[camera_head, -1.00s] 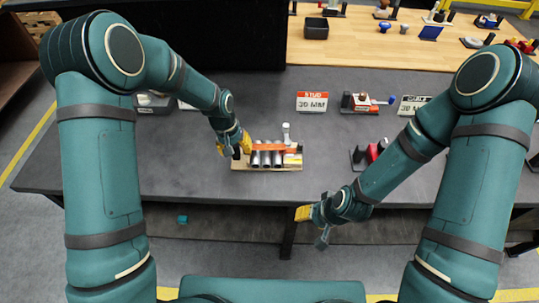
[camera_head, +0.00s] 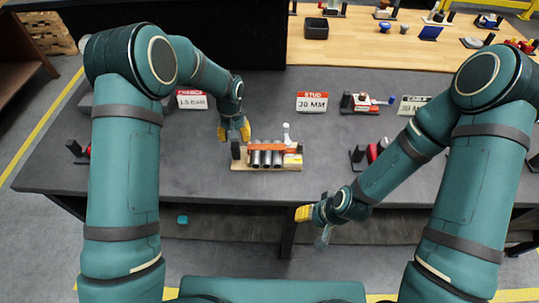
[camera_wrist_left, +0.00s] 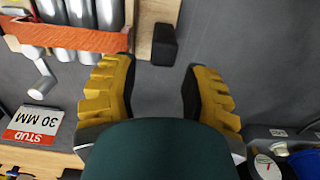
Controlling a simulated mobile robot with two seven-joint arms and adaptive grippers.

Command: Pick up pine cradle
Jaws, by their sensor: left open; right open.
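The pine cradle (camera_head: 268,168) sits on the dark grey bench. It carries grey metal cylinders under an orange strap, with a dark upright block at its left end. In the left wrist view the cradle's bare wood (camera_wrist_left: 147,18) and dark block (camera_wrist_left: 164,44) show at the top. My left gripper (camera_head: 234,134) is open and empty, pointing down just behind the cradle's left end. Its two yellow fingers (camera_wrist_left: 157,72) are apart in the left wrist view, and the dark block lies beyond the gap. My right gripper (camera_head: 310,224) is open and empty in front of the bench edge.
A red-and-white STUD sign (camera_head: 312,101) stands behind the cradle. A second sign (camera_head: 191,100) stands to the left. A red-and-black fixture (camera_head: 368,156) is to the right. The bench is clear between the cradle and that fixture.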

